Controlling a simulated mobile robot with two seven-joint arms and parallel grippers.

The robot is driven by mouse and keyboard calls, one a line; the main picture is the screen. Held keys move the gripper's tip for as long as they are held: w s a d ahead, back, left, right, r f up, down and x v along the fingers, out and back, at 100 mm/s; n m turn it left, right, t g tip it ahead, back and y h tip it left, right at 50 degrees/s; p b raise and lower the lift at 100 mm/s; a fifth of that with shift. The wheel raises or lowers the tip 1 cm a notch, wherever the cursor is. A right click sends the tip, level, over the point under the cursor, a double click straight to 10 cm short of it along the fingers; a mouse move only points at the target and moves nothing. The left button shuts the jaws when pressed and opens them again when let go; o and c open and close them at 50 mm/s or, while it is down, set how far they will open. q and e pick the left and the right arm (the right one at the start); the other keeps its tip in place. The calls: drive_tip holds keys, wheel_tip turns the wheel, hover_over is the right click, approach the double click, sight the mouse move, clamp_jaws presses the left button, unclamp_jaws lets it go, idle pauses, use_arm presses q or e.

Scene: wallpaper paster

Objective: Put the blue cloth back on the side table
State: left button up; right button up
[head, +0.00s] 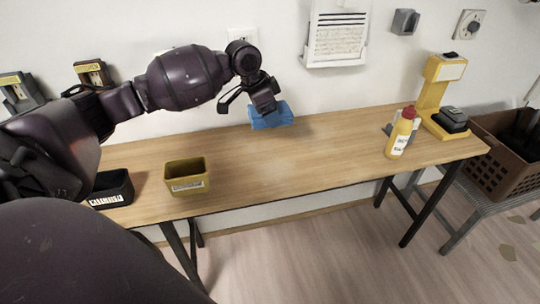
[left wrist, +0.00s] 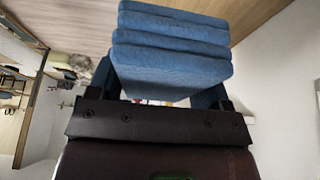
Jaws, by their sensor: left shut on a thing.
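My left gripper (head: 264,104) is shut on the folded blue cloth (head: 271,118), over the back part of the long wooden table (head: 270,152). In the left wrist view the cloth (left wrist: 172,48) shows as a thick stack of folds between the dark fingers. I cannot tell whether the cloth touches the tabletop. My right gripper is not in view.
A yellow bin (head: 187,178) and a black bin (head: 112,190) stand at the table's left. A yellow bottle with a red cap (head: 401,133) and a yellow stand (head: 435,95) are at its right. A brown crate (head: 497,153) sits on a grey bench (head: 478,190). The table's middle is clear.

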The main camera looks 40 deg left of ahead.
use_arm(q)
drive_tip(key=b, duration=0.2)
hover_over(274, 172)
drive_tip(key=s, duration=0.1)
drive_tip(key=f, duration=0.9)
drive_tip(key=a+f, duration=0.1)
drive_tip(key=f, duration=0.3)
drive_tip(key=shift+f, duration=0.3)
wheel_tip(274, 172, down, 5)
drive_tip(key=shift+b, duration=0.3)
drive_tip(key=shift+f, duration=0.35)
drive_tip(key=shift+f, duration=0.45)
drive_tip(key=o, duration=0.9)
drive_tip(key=shift+o, duration=0.2)
